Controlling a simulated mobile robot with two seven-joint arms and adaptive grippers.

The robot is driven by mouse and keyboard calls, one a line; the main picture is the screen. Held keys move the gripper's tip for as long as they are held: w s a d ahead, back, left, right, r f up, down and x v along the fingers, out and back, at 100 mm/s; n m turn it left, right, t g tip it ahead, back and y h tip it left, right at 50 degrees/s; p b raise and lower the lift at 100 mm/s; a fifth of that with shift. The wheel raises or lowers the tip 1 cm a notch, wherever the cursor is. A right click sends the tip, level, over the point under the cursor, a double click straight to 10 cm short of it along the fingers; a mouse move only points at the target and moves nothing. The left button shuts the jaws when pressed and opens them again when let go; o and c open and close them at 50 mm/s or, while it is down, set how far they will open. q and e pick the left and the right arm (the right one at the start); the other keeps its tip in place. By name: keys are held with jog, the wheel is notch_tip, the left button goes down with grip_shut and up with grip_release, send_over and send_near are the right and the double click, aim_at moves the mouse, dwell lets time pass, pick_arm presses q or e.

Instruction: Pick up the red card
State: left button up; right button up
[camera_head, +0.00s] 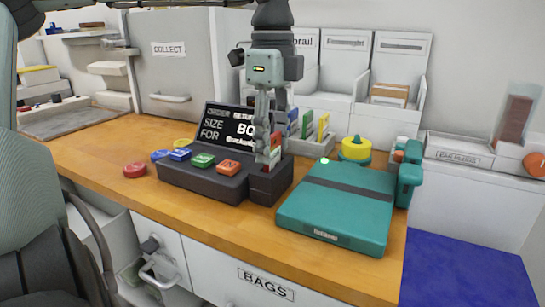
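A card with red and white on it (274,156) stands upright in the black slotted holder (267,186) at the right end of the dark console. My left gripper (268,152) points straight down over this holder, with its fingertips at the card. The fingers look close together and hide part of the card. I cannot tell whether they are shut on it. My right gripper is not in view.
A teal flat device (340,205) stands close on the right. Bins (403,60) line the back. The wooden counter (110,150) is clear at front left.

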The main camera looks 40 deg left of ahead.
pick_arm(q)
jog(key=shift+c, duration=1.2)
jog(key=shift+r, duration=0.5)
jog(key=r, duration=0.3)
jog(key=shift+s+a+r+b, duration=0.15)
jog(key=shift+s+r+b, duration=0.1)
jog(key=shift+b, duration=0.1)
jog(key=s+a+r+b, duration=0.1)
jog(key=s+a+r, duration=0.4)
jog(key=s, duration=0.5)
jog(key=shift+r+b, duration=0.35)
jog(key=shift+r, duration=0.4)
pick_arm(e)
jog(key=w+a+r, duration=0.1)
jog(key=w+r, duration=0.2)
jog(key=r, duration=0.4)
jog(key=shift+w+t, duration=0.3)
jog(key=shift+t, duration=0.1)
